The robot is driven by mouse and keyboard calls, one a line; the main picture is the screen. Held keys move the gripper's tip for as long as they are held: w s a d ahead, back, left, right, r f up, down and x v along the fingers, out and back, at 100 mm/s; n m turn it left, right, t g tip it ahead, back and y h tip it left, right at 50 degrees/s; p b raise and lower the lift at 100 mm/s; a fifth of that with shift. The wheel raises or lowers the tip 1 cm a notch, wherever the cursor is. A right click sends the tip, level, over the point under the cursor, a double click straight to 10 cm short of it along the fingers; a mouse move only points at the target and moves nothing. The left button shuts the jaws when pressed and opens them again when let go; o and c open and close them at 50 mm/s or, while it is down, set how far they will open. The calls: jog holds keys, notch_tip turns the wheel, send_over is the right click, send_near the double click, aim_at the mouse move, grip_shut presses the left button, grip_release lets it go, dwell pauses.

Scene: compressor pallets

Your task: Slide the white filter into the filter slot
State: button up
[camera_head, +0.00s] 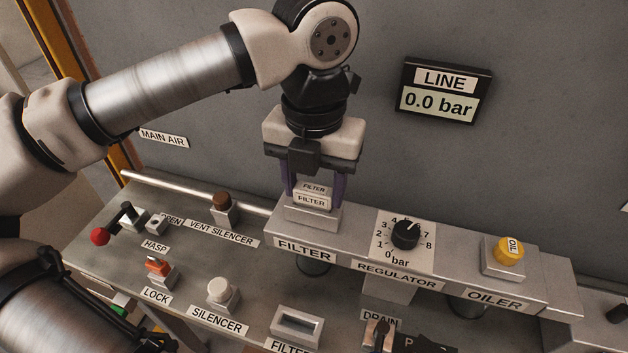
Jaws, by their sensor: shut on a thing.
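The white filter (311,201) carries a FILTER label on its top and front. It is between the dark fingers of my gripper (315,186), which points down and is shut on it. The filter is upright at the top of the raised grey block (311,215) with the FILTER plate (305,250) on its front, at the left end of the long housing. The slot opening is hidden by the filter, and I cannot tell how deep the filter sits in it.
Right of the block are the regulator knob (405,235) and the yellow OIL cap (509,250). A framed holder (298,324) with a dark recess is at the front, near the white silencer (220,291). The brown vent silencer (222,203) and red-balled lever (100,236) are left.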

aim_at(314, 189)
jog(key=shift+f, duration=0.2)
jog(key=o, duration=1.4)
notch_tip(314, 189, up, 14)
jog(key=shift+f, duration=0.1)
